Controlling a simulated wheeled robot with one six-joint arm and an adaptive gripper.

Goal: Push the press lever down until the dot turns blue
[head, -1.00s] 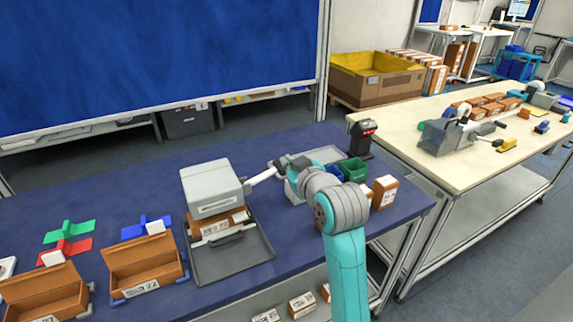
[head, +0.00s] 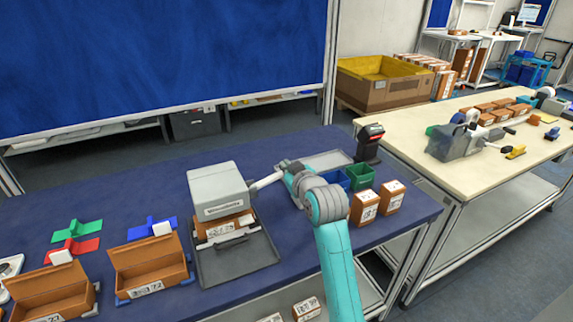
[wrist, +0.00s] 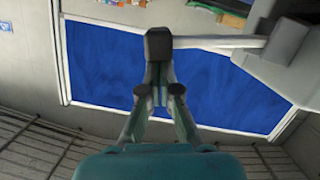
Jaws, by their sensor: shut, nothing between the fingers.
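The press (head: 218,190) is a pale grey block over a dark base tray, with a brown labelled box (head: 226,224) under its head. Its light lever (head: 267,180) sticks out to the right, tilted slightly upward. In the wrist view the lever (wrist: 222,42) runs across the top to a dark end knob (wrist: 158,45). My gripper (wrist: 157,82) is shut and empty, its fingertips at the knob; I cannot tell whether they touch. In the head view my gripper (head: 286,168) is small at the lever's outer end. No indicator dot can be made out.
Two open brown boxes (head: 150,268) stand to the left, with red, green and blue pieces behind. The blue table is clear behind the press.

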